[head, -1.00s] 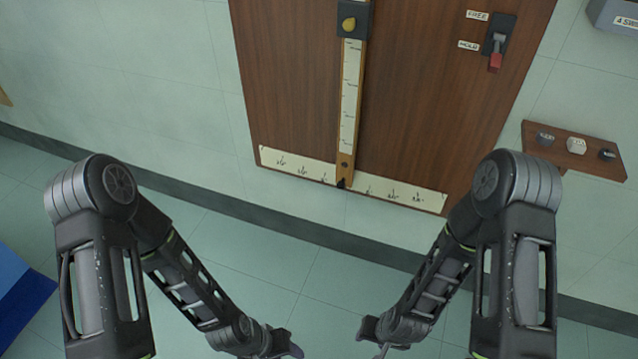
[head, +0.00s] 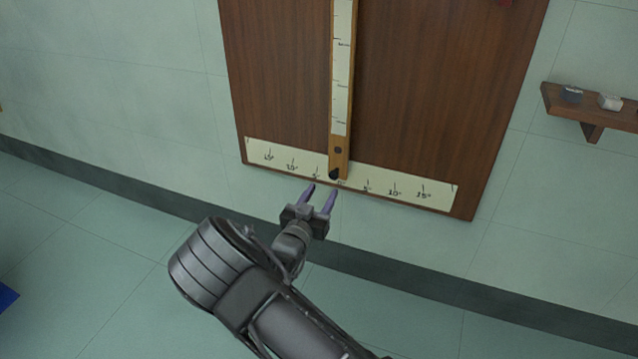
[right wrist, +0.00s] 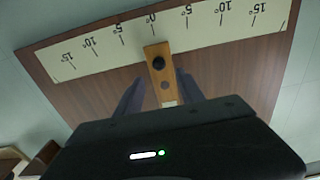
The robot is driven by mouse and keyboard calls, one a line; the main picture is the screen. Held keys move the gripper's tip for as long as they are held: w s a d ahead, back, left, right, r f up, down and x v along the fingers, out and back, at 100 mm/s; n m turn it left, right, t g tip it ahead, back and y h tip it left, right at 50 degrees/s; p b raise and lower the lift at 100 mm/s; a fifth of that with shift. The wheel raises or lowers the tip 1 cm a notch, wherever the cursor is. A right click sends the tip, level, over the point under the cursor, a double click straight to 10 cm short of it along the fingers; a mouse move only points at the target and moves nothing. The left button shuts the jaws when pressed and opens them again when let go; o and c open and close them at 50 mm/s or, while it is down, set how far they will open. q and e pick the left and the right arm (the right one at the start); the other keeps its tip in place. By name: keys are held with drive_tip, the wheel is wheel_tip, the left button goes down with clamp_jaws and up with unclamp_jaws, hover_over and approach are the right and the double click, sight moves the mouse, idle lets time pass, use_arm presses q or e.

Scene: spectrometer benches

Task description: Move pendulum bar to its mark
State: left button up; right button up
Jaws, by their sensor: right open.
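The pendulum bar (head: 341,75) is a wooden strip with a pale scale along it, hanging down the brown board. Its dark lower tip (head: 335,173) points at about the middle of the angle scale (head: 405,187), near 0. My right gripper (head: 319,190) is open just below the tip, apart from the bar in the head view. In the right wrist view the bar's lower end (right wrist: 157,53) with its black knob shows between the two open fingers (right wrist: 160,92), beyond their tips. The bar's top is out of view. My left gripper is not in view.
The wooden board (head: 440,90) is on a pale tiled wall. A small wooden shelf (head: 590,107) with small items juts out at the right. Floor lies below.

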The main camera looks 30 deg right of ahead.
sight(333, 176)
drive_tip(key=b+x, duration=0.2)
drive_tip(key=x, duration=0.4)
drive_tip(key=shift+w+d+f, duration=0.15)
drive_tip(key=shift+d, duration=0.25)
drive_tip(key=shift+w+d, duration=0.35)
drive_tip(key=shift+d, duration=0.1)
clamp_jaws()
idle(0.9)
